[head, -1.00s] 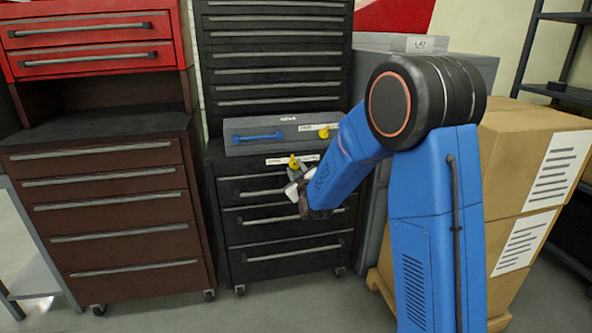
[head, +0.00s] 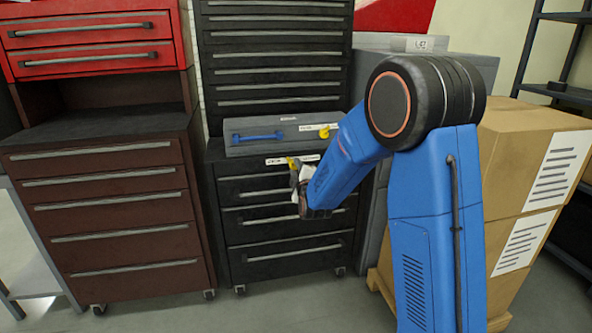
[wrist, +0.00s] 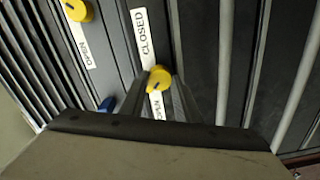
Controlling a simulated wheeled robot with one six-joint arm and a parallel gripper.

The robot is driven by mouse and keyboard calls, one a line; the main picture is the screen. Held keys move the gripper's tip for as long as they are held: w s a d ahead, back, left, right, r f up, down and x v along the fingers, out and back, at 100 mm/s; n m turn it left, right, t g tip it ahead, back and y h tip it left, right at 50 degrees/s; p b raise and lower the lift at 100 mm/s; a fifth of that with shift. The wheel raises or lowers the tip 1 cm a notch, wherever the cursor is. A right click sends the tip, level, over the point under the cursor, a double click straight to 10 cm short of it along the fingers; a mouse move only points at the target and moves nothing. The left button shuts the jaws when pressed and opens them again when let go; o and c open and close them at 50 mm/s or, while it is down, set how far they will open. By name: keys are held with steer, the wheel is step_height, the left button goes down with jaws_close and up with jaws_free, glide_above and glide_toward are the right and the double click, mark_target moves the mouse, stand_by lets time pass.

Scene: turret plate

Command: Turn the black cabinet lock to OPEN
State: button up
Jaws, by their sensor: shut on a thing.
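The black cabinet (head: 232,190) stands in the middle of the head view, with a white label strip on its top front. Its lock is a yellow knob (head: 291,162), partly hidden by my gripper (head: 296,174). In the wrist view, the yellow knob (wrist: 159,76) sits between the two fingers of my gripper (wrist: 158,88), which is shut on it. The label shows CLOSED (wrist: 146,36) above the knob and OPEN (wrist: 158,106) below it, between the fingers. A small dark mark shows on the knob, but I cannot tell clearly which word it points to.
A grey box (head: 262,149) with a blue handle (head: 258,137) and another yellow knob (head: 324,132) lies on the cabinet. A brown cabinet (head: 100,205) stands at the left. Cardboard boxes (head: 510,165) are stacked at the right behind my arm. Floor is clear in front of the cabinets.

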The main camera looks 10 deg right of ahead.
stand_by(0.4)
steer(key=o, duration=1)
steer(key=shift+o, duration=0.2)
steer(key=s, duration=1.7)
steer(key=shift+s, duration=0.15)
steer(key=shift+r, duration=0.1)
steer(key=s+d+m+g, duration=0.3)
steer(key=s+m+g, duration=0.3)
steer(key=s, duration=1.3)
steer(key=s+d+m+g, duration=0.4)
steer(key=s+m+g, duration=0.3)
steer(key=s, duration=1.2)
steer(key=shift+s+m, duration=0.25)
steer(key=shift+m, duration=0.45)
